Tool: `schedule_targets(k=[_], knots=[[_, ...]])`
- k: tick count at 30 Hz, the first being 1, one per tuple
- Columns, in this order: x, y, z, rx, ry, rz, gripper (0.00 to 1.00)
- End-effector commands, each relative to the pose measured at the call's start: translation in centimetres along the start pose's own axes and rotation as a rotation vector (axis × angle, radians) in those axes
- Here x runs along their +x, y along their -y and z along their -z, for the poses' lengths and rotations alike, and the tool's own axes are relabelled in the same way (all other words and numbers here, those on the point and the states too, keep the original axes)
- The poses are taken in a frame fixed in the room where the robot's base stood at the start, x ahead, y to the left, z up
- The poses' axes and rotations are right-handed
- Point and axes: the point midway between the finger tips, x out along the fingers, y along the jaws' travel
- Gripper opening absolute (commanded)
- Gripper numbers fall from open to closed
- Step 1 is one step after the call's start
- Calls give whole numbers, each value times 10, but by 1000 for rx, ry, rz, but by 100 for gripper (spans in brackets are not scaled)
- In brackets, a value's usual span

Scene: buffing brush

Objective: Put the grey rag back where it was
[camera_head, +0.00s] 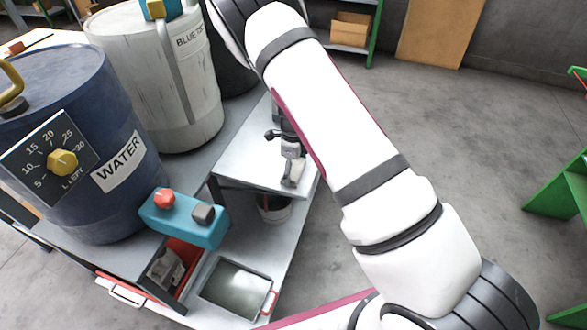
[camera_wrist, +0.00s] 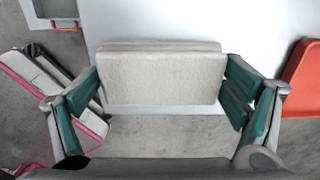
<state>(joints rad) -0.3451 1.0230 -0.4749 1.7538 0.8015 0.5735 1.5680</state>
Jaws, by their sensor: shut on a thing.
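In the wrist view the grey rag (camera_wrist: 160,78) is a pale, folded, flat rectangular pad. It sits between the teal pads of my gripper (camera_wrist: 162,90), which is shut on it at its left and right edges. Below the rag lies a white surface that ends at an edge, with grey floor beyond it. I cannot tell whether the rag touches that surface. In the head view my gripper (camera_head: 290,160) shows small over the right part of the pale raised shelf (camera_head: 245,155), partly hidden by my arm. The rag is not clear in that view.
A bucket (camera_head: 273,208) stands below the shelf, and a tray (camera_head: 235,287) with a red handle lies in front. A blue WATER drum (camera_head: 85,115) and a white drum (camera_head: 195,95) stand left. A red object (camera_wrist: 303,78) lies right in the wrist view.

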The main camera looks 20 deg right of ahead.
Motion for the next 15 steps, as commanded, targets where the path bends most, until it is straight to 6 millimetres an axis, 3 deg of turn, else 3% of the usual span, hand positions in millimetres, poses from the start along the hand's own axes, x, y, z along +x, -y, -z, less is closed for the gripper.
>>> schedule_targets(k=[4, 5, 15], knots=[[4, 0, 0, 0, -1, 0, 61], [3, 0, 0, 0, -1, 0, 98], [2, 0, 0, 0, -1, 0, 100]])
